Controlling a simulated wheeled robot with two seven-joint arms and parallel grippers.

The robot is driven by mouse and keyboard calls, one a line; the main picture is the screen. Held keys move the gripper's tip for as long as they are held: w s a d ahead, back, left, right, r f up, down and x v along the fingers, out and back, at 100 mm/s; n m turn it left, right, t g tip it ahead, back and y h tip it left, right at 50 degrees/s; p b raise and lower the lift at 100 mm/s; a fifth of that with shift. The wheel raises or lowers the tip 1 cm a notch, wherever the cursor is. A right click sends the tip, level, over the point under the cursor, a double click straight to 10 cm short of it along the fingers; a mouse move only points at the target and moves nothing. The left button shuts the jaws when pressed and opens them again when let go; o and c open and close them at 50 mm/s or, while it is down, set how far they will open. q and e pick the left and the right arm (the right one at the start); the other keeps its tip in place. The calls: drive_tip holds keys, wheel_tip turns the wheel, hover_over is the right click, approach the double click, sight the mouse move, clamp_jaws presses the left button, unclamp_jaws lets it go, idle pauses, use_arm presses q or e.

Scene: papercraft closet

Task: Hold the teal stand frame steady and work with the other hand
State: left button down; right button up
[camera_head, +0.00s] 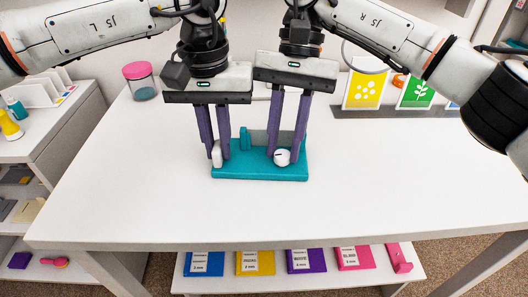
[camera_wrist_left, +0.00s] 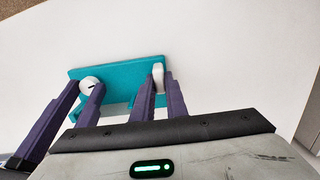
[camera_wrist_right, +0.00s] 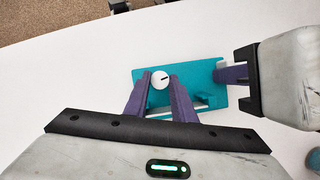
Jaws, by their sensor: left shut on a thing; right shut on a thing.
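The teal stand frame (camera_head: 258,172) lies on the white table, with a low upright part at its back. It also shows in the left wrist view (camera_wrist_left: 122,72) and the right wrist view (camera_wrist_right: 205,72). My left gripper (camera_head: 220,156) is at the frame's left end, shut on the stand frame by a whitish piece (camera_head: 217,155) there. My right gripper (camera_head: 282,156) is at the right part, shut on a round white knob (camera_head: 282,157) with a dark line on its face. The knob sits at the frame; whether it is fully seated I cannot tell.
A pink-lidded jar (camera_head: 140,80) stands at the table's back left. A grey rack with yellow (camera_head: 364,90) and green (camera_head: 417,92) cards stands at the back right. Coloured boxes (camera_head: 255,262) lie on the shelf below. The table's front is clear.

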drive_tip(key=o, duration=1)
drive_tip(key=shift+c, duration=0.2)
drive_tip(key=shift+v, duration=3)
drive_tip(key=shift+c, duration=1.4)
drive_tip(key=s+d+r+m+t+y, duration=0.1)
drive_tip(key=s+d+r+m+t, duration=0.15)
drive_tip(key=m, duration=0.65)
drive_tip(key=s+d+r+m+t+y, duration=0.1)
drive_tip(key=s+r+m+t, duration=0.15)
drive_tip(key=m, duration=0.65)
drive_tip(key=shift+t, duration=0.5)
drive_tip(key=x, duration=1.1)
drive_tip(key=shift+a+f, duration=0.15)
drive_tip(key=shift+f, duration=0.05)
